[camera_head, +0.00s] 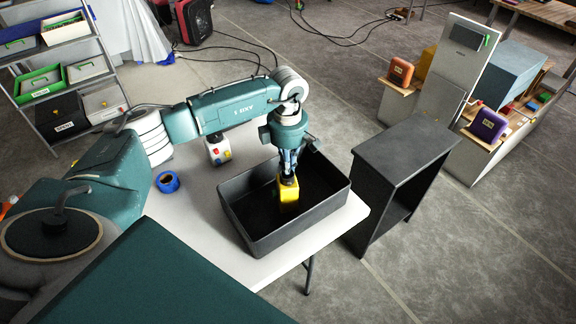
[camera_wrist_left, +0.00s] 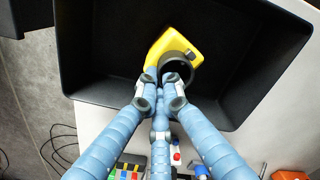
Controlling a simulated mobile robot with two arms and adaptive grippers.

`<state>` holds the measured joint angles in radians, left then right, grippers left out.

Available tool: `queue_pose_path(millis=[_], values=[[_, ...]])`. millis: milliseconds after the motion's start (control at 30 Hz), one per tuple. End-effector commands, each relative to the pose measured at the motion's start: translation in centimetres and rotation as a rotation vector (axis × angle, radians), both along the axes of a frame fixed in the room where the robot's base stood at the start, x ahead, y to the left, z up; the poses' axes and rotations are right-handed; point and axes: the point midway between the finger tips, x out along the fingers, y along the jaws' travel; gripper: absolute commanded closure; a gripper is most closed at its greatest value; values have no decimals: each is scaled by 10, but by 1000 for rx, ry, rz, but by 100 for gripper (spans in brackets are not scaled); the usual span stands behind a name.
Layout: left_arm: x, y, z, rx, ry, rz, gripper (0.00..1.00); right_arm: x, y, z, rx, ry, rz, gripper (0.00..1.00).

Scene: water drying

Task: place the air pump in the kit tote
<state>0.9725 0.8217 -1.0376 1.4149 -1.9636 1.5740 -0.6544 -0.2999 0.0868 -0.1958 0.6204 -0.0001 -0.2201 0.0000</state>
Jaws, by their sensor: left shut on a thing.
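The kit tote is a black open bin (camera_head: 262,240) on the white table. The air pump is a yellow block-like device (camera_head: 288,190) inside the tote's outline. In the left wrist view the pump (camera_wrist_left: 172,45) shows a dark round part, and the tote (camera_wrist_left: 100,85) surrounds it. My left gripper (camera_head: 288,172) points down over the tote, its fingers shut on the pump. In the left wrist view the gripper's blue fingers (camera_wrist_left: 162,95) meet at the pump's dark round part. I cannot tell whether the pump touches the tote floor. My right gripper is not in view.
A blue tape roll (camera_head: 168,182) and a white box with coloured buttons (camera_head: 217,150) are on the white table (camera_head: 190,210). A black open-sided stand (camera_head: 400,165) is right of the table. A shelf rack (camera_head: 65,75) stands at the back left.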

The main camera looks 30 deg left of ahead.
Motion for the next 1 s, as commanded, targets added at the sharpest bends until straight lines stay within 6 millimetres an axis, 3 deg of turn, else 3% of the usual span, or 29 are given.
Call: queue_pose_path(millis=[333, 400, 467, 867, 1000], values=[[0, 0, -5, 0, -1, -1, 100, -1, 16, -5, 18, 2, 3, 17], [0, 0, -3, 0, -1, -1, 85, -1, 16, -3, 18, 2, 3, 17], [0, 0, -3, 0, 0, -1, 76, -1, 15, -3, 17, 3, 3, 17], [1, 0, 3, 0, -1, -1, 76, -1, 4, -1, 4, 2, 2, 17], [2, 0, 25, 1, -6, -2, 76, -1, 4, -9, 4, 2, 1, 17]])
